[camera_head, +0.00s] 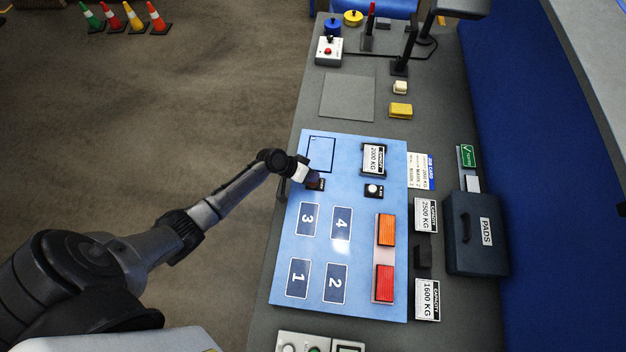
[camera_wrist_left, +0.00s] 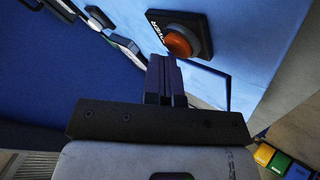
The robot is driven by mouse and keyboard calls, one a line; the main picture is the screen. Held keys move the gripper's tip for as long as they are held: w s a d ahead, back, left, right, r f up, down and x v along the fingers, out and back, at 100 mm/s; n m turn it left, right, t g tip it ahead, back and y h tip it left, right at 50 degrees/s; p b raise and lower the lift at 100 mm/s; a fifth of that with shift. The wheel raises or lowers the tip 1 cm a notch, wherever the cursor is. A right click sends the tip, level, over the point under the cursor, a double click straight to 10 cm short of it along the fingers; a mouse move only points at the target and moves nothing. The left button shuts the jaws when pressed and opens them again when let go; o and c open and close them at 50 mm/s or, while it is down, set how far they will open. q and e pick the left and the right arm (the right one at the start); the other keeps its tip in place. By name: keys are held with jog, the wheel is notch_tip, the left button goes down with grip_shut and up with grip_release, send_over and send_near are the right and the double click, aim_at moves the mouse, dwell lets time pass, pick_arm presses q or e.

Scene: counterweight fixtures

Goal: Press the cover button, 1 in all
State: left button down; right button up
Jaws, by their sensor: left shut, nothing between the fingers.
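An orange-red round button (camera_wrist_left: 180,40) on a dark square base with a small white label shows at the top of the left wrist view. I cannot read the label for certain. In the head view its dark base (camera_head: 319,185) is mostly hidden by my arm, at the left edge of the light blue panel (camera_head: 335,150). My left gripper (camera_head: 308,179) is shut and empty over that spot. In the left wrist view the closed fingertips (camera_wrist_left: 164,62) are just below the button dome; I cannot tell whether they touch it. My right gripper is not in view.
The panel also carries a white button (camera_head: 373,190), numbered outlines, an orange block (camera_head: 386,230), a red block (camera_head: 384,283) and a 2000 KG capacity plate (camera_head: 374,160). A dark PADS case (camera_head: 476,240) stands at the right. A bare grey plate (camera_head: 347,97) lies above the panel.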

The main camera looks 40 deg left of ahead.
pick_arm(q)
jog(key=shift+r, duration=0.15)
jog(key=shift+r+p, duration=0.65)
jog(key=shift+p, duration=0.05)
jog(key=shift+r, duration=0.1)
jog(key=shift+r, duration=0.1)
notch_tip(320, 180, up, 5)
jog(key=p, duration=0.4)
dwell(0.9)
